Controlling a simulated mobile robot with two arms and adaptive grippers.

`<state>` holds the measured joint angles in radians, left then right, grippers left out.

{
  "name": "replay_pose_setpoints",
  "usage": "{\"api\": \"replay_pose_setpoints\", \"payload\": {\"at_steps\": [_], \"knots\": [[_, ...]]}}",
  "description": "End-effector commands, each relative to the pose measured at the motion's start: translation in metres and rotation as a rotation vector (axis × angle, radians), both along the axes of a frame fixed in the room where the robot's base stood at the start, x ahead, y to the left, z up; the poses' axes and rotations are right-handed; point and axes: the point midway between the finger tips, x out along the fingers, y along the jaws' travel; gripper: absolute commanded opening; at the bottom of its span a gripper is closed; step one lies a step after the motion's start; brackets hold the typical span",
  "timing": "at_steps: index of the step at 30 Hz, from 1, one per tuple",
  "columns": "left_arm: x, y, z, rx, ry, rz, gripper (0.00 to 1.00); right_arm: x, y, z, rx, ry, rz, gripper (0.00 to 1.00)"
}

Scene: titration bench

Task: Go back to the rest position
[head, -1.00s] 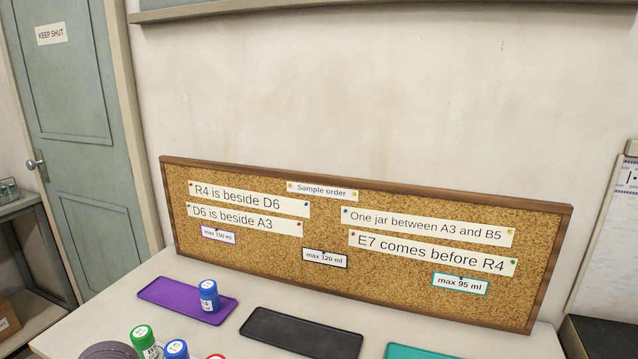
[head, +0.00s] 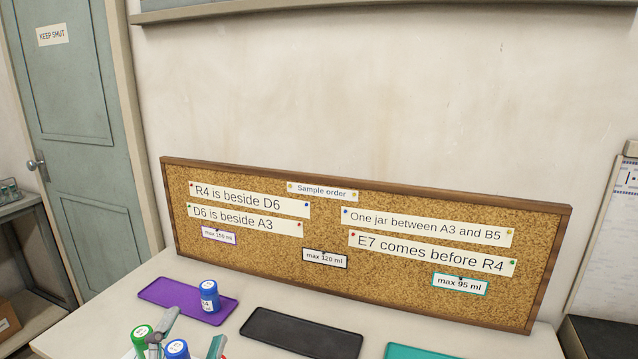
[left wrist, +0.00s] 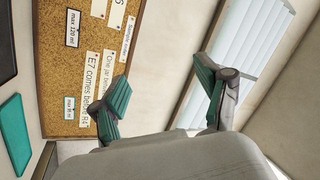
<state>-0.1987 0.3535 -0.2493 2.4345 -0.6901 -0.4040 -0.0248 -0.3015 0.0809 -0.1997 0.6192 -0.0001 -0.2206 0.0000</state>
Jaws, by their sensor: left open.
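My left gripper (head: 190,338) shows at the bottom edge of the head view, in front of the jars. In the left wrist view the left gripper (left wrist: 162,90) is open, its two green-padded fingers spread with nothing between them. A blue jar (head: 209,296) stands upright on the purple tray (head: 165,293). A green-capped jar (head: 141,333) and another blue jar (head: 176,349) stand at the bottom edge, partly cut off and close to the gripper in the picture. My right gripper is not in view.
A black tray (head: 302,335) and a teal tray (head: 410,352) look empty where they show; the teal tray is cut off. A cork board (head: 350,215) with pinned notes stands behind the trays. A door (head: 75,140) is at the left.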

Motion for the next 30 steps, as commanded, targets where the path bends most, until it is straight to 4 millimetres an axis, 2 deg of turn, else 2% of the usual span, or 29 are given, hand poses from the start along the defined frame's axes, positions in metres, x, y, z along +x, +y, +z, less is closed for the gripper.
{"api": "replay_pose_setpoints", "payload": {"at_steps": [1,4,6,9,12,15,22,30], "knots": [[0.001,0.017,-0.035,-0.097,0.150,0.066,0.76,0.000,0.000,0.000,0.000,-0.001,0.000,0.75],[-0.011,0.042,-0.106,-0.259,0.448,0.185,0.76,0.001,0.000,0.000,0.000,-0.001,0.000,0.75],[-0.031,0.051,-0.154,-0.351,0.647,0.254,0.76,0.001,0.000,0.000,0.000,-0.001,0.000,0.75],[-0.064,0.053,-0.206,-0.444,0.886,0.324,0.76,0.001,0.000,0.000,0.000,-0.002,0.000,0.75],[-0.097,0.050,-0.241,-0.508,1.076,0.374,0.76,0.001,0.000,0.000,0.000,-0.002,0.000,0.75],[-0.130,0.044,-0.267,-0.553,1.239,0.408,0.76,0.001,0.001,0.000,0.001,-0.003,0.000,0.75],[-0.202,0.026,-0.304,-0.623,1.566,0.463,0.76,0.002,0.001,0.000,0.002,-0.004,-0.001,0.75],[-0.186,0.024,-0.387,-0.609,1.598,0.475,0.76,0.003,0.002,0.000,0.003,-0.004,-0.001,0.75]]}}
